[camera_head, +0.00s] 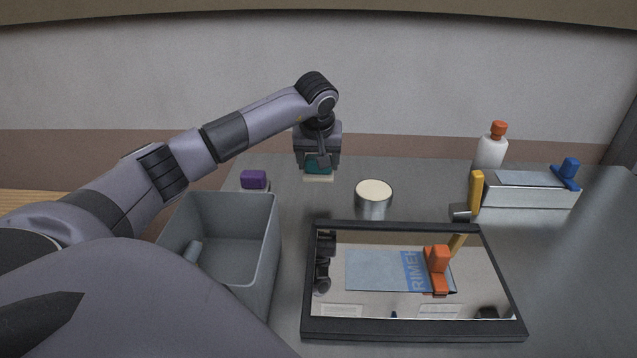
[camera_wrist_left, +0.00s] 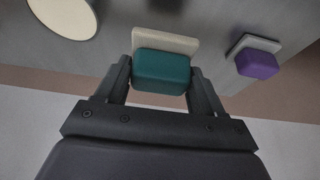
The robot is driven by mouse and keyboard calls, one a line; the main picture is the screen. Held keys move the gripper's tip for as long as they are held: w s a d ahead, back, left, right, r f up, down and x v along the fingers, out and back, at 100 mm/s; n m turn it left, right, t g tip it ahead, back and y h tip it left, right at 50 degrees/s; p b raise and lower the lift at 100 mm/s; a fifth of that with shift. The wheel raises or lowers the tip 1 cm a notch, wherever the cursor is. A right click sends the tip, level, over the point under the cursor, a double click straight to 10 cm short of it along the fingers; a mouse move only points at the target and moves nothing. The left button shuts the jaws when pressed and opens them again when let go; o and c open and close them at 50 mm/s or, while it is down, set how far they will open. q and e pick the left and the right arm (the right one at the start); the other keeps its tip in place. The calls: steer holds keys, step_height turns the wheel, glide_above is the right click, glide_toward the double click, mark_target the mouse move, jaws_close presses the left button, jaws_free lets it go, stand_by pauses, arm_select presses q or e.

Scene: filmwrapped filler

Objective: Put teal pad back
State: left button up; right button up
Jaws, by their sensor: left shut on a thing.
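The teal pad (camera_head: 318,168) is at the back of the grey table, above a small cream base (camera_head: 318,178). In the left wrist view the teal pad (camera_wrist_left: 161,72) sits between the two fingers, with the cream base (camera_wrist_left: 165,40) just beyond it. My left gripper (camera_head: 319,160) points down and is shut on the teal pad; it also shows in the left wrist view (camera_wrist_left: 161,80). I cannot tell whether the pad touches the base. My right gripper is not in view.
A purple pad (camera_head: 253,179) sits left of the gripper. A grey bin (camera_head: 277,235) stands in front of it. A round tin (camera_head: 374,200) is to the right. A black-framed mirror-like panel (camera_head: 420,330), a white bottle (camera_head: 491,152) and a silver box (camera_head: 530,195) occupy the right.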

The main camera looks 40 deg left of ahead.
mark_target(318, 175)
arm_select(q)
steer(key=shift+f, duration=3.05)
steer(key=o, duration=0.9)
steer(key=shift+f, duration=0.1)
steer(key=v, duration=1.2)
